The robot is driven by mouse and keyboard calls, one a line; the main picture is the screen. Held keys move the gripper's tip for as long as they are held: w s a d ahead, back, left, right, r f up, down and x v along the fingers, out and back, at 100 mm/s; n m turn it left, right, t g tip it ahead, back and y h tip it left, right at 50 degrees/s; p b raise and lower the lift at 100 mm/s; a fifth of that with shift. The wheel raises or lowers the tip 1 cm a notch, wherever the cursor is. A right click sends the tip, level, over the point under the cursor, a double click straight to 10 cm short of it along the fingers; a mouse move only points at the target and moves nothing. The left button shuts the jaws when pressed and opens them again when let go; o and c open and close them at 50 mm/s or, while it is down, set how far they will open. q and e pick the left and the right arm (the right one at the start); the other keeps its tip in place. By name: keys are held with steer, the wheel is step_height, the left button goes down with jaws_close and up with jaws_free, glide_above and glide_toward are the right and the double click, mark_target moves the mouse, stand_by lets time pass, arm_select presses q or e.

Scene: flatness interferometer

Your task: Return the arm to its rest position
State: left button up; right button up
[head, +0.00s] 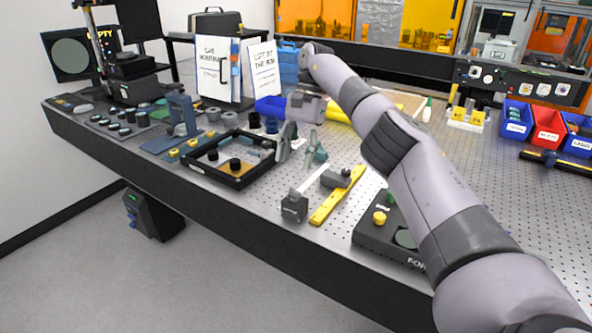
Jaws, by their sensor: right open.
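My right arm comes in from the lower right and reaches over the bench. My right gripper (298,150) hangs above the middle of the bench, fingers pointing down. It is open, with nothing seen between its fingers. It is just right of a black tray (213,179) that holds small dark knobbed parts. My left gripper is not in view.
A yellow bar (337,196) and a dark box with a yellow knob (385,245) lie near the front. A blue bin (517,120) and a red bin (548,127) stand at the back right. Two paper signs (264,70) stand behind.

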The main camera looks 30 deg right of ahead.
steer(key=shift+r, duration=0.45)
